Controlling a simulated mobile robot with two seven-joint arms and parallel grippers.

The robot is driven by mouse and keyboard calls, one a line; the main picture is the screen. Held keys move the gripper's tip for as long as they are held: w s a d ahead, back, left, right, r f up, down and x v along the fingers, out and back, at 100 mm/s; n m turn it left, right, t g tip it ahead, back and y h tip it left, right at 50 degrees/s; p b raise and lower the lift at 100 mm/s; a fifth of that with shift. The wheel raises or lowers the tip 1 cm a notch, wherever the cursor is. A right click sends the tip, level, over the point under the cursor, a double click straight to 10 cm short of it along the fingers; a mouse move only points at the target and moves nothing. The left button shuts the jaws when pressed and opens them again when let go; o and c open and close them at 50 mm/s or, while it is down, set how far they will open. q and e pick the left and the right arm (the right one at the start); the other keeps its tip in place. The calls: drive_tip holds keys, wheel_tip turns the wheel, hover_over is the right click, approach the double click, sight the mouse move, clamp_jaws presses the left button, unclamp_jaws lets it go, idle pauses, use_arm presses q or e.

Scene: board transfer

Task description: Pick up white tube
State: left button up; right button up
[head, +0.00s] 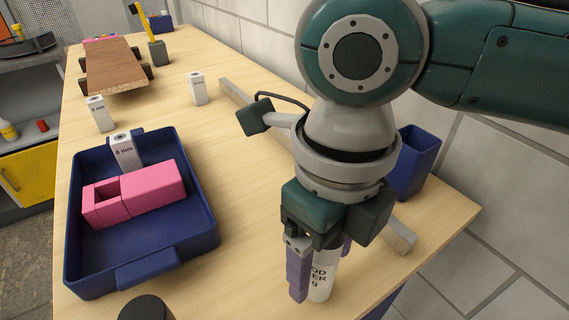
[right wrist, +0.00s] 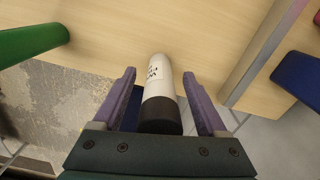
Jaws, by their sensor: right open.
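The white tube (head: 321,281) stands on the wooden table near its front edge, with dark lettering on its side, partly hidden by my right gripper. In the right wrist view the tube (right wrist: 158,82) shows its white body and a black end. My right gripper (head: 320,266) points down over it. Its purple fingers are open, one on each side of the tube; in the right wrist view gaps show between the fingers (right wrist: 160,76) and the tube. My left gripper is not in view.
A blue tray (head: 205,218) on the left holds a pink block (head: 150,193) and a white labelled block (head: 123,152). A pale bar (head: 400,236) lies behind my right gripper. A blue bin (head: 418,155) stands at the right. White blocks and a wooden board (head: 113,68) are farther back.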

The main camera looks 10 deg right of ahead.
drive_tip(key=shift+c, duration=0.2)
clamp_jaws()
idle(0.3)
drive_tip(key=shift+r, duration=0.15)
